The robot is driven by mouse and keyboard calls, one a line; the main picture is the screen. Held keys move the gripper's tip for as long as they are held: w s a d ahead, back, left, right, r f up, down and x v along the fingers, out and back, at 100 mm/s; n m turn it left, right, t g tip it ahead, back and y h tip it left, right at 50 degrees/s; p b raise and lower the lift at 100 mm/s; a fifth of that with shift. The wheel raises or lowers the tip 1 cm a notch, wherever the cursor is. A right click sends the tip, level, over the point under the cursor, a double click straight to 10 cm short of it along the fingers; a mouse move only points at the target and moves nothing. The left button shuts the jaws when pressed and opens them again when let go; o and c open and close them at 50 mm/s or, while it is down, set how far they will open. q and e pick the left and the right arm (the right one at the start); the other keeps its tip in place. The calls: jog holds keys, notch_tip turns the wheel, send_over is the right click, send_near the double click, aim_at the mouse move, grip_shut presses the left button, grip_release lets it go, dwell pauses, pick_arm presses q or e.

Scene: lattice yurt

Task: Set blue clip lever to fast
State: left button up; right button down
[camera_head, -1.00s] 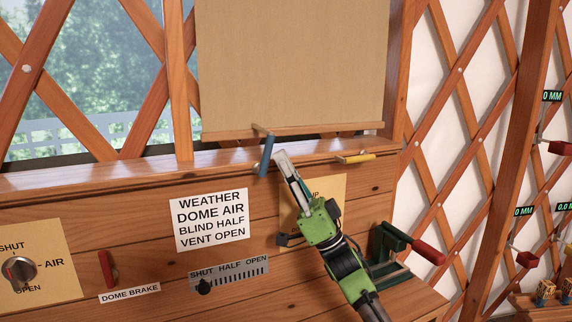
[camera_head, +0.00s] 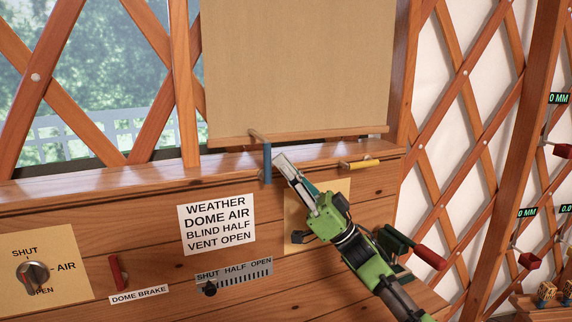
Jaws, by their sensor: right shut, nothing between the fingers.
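The blue clip lever (camera_head: 267,164) hangs about upright from a peg below the bottom bar of the tan blind, in front of the wooden sill. My right gripper (camera_head: 281,161) is shut and empty, its tips close to the right side of the blue lever. I cannot tell whether they touch. No "fast" marking is readable near the lever. The yellow clip lever (camera_head: 360,164) lies sideways on the sill to the right. My left gripper is not in view.
The tan blind (camera_head: 295,70) hangs above. Below are a weather card (camera_head: 217,224), a vent slider (camera_head: 210,289), a red dome brake handle (camera_head: 117,272) and an air knob (camera_head: 33,275). A green clamp with a red handle (camera_head: 430,257) stands beside my right arm.

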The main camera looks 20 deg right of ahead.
dwell(0.3)
jog(key=v, duration=1.2)
